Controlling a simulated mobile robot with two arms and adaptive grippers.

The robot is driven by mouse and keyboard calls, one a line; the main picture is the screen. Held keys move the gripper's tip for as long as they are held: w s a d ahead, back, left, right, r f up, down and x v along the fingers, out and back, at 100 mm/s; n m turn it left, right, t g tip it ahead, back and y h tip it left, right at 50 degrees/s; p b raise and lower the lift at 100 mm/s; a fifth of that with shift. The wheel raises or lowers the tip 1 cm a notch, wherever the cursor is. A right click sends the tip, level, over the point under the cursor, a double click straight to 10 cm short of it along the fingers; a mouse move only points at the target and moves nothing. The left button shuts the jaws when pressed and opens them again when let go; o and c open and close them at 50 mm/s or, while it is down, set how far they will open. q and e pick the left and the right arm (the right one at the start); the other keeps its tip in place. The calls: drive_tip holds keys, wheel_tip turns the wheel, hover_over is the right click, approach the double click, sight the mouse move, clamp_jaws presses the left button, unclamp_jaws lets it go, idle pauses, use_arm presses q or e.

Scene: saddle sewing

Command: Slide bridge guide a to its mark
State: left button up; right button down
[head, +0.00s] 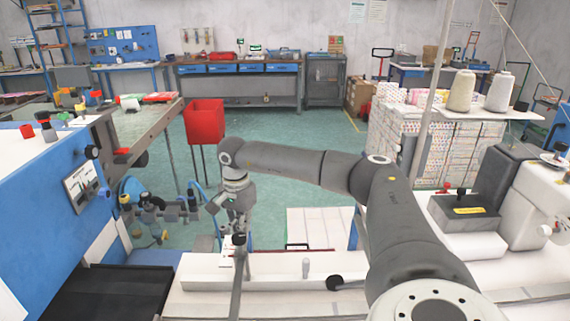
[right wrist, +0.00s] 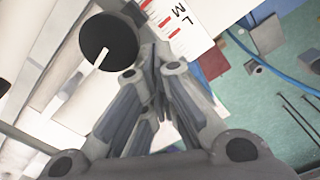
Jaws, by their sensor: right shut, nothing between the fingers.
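A long white bar (head: 275,275) lies across the front, with a white scale plate (head: 228,251) at its left part. My right gripper (head: 238,236) points down at the scale end of the bar. In the wrist view its fingers (right wrist: 155,85) are shut and empty, close to the knob; contact cannot be told. My left gripper is out of view.
A grey strip (head: 237,285) runs forward from the scale. A small pale peg (head: 306,267) and a black knob (head: 335,283) stand farther right along the bar. A blue machine (head: 45,220) is at left, a white sewing machine (head: 535,205) at right.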

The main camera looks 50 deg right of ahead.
wheel_tip(320, 180, up, 7)
drive_tip(key=p, duration=0.5)
idle(0.7)
idle(0.6)
